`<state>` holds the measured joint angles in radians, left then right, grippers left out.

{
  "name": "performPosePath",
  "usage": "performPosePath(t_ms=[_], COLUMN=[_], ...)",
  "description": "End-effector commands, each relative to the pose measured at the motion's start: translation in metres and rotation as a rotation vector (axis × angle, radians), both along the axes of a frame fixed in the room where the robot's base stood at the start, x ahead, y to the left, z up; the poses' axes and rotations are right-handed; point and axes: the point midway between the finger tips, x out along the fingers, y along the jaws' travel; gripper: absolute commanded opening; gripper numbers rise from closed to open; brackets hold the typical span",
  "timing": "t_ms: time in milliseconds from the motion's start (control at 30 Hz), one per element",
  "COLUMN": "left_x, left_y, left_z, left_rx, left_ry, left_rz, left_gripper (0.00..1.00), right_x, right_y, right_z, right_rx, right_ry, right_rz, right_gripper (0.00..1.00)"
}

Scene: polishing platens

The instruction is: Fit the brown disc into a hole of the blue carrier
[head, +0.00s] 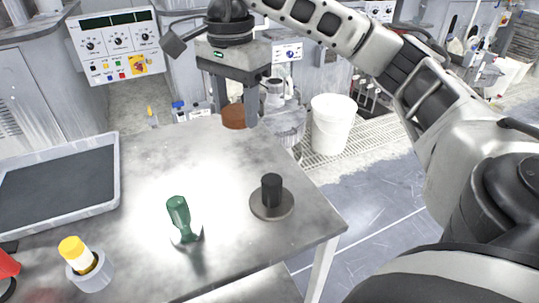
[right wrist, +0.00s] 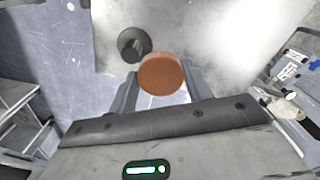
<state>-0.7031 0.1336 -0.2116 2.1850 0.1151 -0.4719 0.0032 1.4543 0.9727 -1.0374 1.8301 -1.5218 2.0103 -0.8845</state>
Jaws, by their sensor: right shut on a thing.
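The brown disc (head: 234,117) is held between the fingers of my right gripper (head: 237,110), above the far edge of the metal table. In the right wrist view the disc (right wrist: 161,76) shows as a round reddish-brown face between the two fingertips (right wrist: 160,88) of the shut gripper. Part of its rim is hidden by the fingers. The blue carrier shows in neither view. My left gripper is not in view.
The metal table (head: 140,195) bears a black knob on a round grey base (head: 271,202), a green-handled tool (head: 179,213), a yellow-topped item in a grey holder (head: 86,272) and a grey tray (head: 113,165). A white bucket (head: 332,125) stands beyond it.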

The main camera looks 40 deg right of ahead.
Motion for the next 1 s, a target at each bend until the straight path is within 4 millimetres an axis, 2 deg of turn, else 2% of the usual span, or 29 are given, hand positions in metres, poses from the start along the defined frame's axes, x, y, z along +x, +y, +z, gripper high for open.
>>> performPosePath(t_ms=[100,233,333,533,733,1000], left_x=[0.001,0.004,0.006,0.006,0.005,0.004], left_y=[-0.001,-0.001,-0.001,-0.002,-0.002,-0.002], left_z=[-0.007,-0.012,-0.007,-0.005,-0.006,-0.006], left_rx=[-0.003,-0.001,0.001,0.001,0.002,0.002], left_ry=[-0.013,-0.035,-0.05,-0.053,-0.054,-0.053], left_rz=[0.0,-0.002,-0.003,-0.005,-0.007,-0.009], left_gripper=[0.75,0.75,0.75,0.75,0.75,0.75], right_x=[-0.027,-0.046,-0.056,-0.066,-0.067,-0.066], right_y=[-0.009,-0.015,-0.018,-0.021,-0.022,-0.021], right_z=[-0.024,-0.048,-0.056,-0.068,-0.095,-0.099], right_rx=[-0.001,0.0,-0.002,-0.001,0.0,0.001], right_ry=[0.004,0.003,0.002,0.001,0.003,-0.002], right_rz=[0.0,-0.002,-0.002,-0.002,-0.001,0.0], right_gripper=[0.25,0.25,0.25,0.25,0.25,0.25])
